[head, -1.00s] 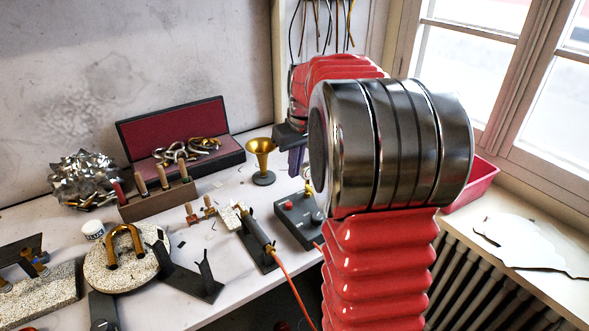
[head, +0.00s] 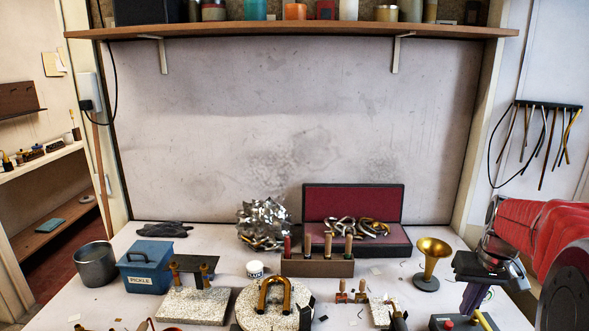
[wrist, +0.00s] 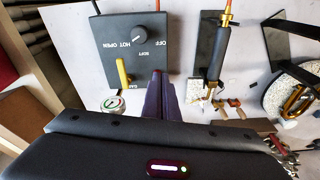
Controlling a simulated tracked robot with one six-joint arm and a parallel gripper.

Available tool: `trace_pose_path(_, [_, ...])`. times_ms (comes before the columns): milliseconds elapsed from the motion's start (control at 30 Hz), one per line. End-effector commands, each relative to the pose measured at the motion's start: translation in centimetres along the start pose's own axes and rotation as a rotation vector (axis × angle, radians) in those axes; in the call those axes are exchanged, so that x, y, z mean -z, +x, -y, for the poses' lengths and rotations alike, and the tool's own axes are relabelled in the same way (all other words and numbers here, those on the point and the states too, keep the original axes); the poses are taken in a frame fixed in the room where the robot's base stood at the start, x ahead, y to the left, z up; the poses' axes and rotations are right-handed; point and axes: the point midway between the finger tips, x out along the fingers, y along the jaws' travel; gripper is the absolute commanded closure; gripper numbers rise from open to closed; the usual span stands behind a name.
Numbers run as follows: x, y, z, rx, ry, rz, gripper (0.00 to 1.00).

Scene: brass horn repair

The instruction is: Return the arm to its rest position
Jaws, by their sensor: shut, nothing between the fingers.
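My gripper (head: 473,296) hangs at the right of the head view, at the end of my red-sleeved arm, just right of the small brass bell (head: 430,262). Its purple fingers are together with nothing between them. In the wrist view the fingers (wrist: 158,82) show beside the dark control box (wrist: 127,50), which has a knob and a yellow lever. I cannot tell whether they touch the box. The arm's base and much of its length lie outside the head view.
A torch (wrist: 217,52) lies near the control box. The bench holds a tool block (head: 317,266), an open red-lined case (head: 352,203), a round board (head: 247,306) with a brass U-tube (head: 273,284), and a blue pickle box (head: 146,255). A shelf (head: 290,33) spans the back wall.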

Motion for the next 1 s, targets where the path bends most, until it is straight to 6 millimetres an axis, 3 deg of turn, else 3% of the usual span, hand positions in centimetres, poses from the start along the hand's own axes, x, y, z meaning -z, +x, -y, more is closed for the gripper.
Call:
trace_pose_path(467, [-8.0,-2.2,7.2,-0.019,0.053,-0.039,1.00])
trace_pose_path(1000, [-17.2,-4.6,14.5,-0.009,-0.022,-0.148,1.00])
